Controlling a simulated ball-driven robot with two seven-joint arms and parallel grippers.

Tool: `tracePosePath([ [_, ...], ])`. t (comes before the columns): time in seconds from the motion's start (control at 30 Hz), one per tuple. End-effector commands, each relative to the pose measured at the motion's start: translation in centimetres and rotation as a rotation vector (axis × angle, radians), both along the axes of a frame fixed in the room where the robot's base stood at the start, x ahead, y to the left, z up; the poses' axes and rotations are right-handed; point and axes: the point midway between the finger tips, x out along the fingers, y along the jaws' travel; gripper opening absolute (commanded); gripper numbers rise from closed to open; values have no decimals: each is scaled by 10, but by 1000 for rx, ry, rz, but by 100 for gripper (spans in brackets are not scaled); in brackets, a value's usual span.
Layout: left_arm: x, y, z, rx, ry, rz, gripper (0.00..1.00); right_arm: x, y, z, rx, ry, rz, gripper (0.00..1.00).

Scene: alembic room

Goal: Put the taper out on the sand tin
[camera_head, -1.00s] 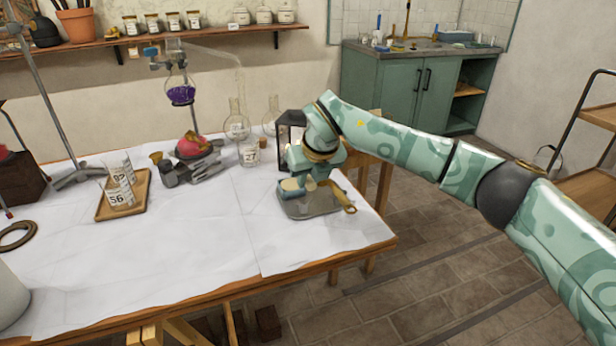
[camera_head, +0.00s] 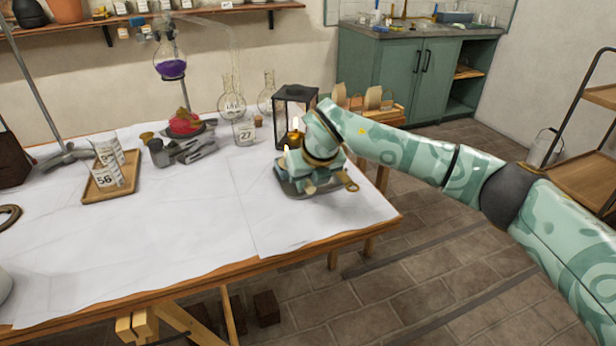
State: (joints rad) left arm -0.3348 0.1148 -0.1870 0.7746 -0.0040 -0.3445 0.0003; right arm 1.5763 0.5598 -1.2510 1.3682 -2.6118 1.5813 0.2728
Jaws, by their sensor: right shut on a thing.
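My right gripper (camera_head: 298,182) is low over a dark grey tray (camera_head: 322,192) near the right end of the table. It is shut on a thin thing that I take to be the taper, mostly hidden by the jaws. A small flame (camera_head: 286,155) shows just at the gripper's left side. I cannot tell whether the taper touches anything. The sand tin cannot be clearly made out; my gripper hides much of the tray. A brass ring handle (camera_head: 351,187) sticks out at the tray's right. My left gripper is not in view.
A black-framed lantern (camera_head: 279,115) stands right behind my gripper, with a brass lamp (camera_head: 293,138) and a flame inside. Flasks, a numbered beaker (camera_head: 244,132) and a burner stand stand further left. A wooden tray (camera_head: 88,192) holds beakers. The front of the table is clear.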

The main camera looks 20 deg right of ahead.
Motion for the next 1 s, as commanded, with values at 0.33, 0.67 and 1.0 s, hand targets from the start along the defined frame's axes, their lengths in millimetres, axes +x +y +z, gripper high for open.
tracePosePath([
  [0.33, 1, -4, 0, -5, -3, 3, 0, 0, 0, 0, 0, 0, 0, 0],
  [0.67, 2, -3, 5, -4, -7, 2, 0, -1, 0, 2, 0, -2, 0, 0],
  [1.0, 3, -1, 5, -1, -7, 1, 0, -1, 0, -1, 0, 0, 0, 36],
])
